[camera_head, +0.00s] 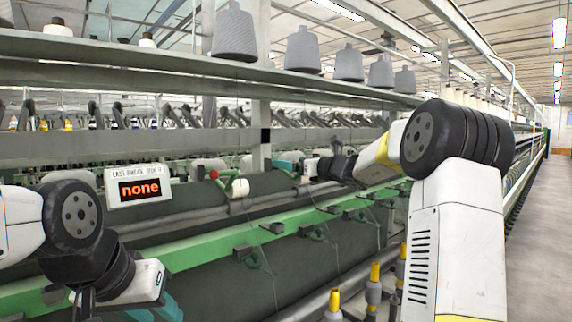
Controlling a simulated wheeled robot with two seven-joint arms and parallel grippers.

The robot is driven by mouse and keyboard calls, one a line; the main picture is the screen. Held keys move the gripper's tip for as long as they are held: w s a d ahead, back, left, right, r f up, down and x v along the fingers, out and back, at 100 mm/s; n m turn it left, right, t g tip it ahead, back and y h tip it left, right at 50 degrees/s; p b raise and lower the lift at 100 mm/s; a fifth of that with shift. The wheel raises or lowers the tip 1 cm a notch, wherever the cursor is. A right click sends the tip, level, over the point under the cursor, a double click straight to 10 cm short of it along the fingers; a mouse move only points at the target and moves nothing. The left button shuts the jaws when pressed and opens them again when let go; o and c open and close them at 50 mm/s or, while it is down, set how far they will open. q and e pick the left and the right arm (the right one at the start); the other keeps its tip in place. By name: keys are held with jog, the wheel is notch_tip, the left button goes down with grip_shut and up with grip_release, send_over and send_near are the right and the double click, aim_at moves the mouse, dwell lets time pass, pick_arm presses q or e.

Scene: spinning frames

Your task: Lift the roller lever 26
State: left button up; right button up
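Several small black levers sit along the green rail (205,252) of the spinning frame, such as a near lever (271,228) and a farther lever (327,209). No number 26 is readable, so I cannot tell which is roller lever 26. My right gripper (288,166) has teal fingers. My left gripper (130,308) is low at the left, with teal fingers partly cut off by the bottom edge. I cannot tell either gripper's opening.
A sign reading "none" (140,189) stands at left. Grey yarn cones (235,35) line the upper shelf (130,52). Bobbins with yellow tops (374,285) stand low near my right arm. The floor aisle (545,220) at far right is clear.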

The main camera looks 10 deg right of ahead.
jog(key=shift+c, duration=0.4)
grip_shut()
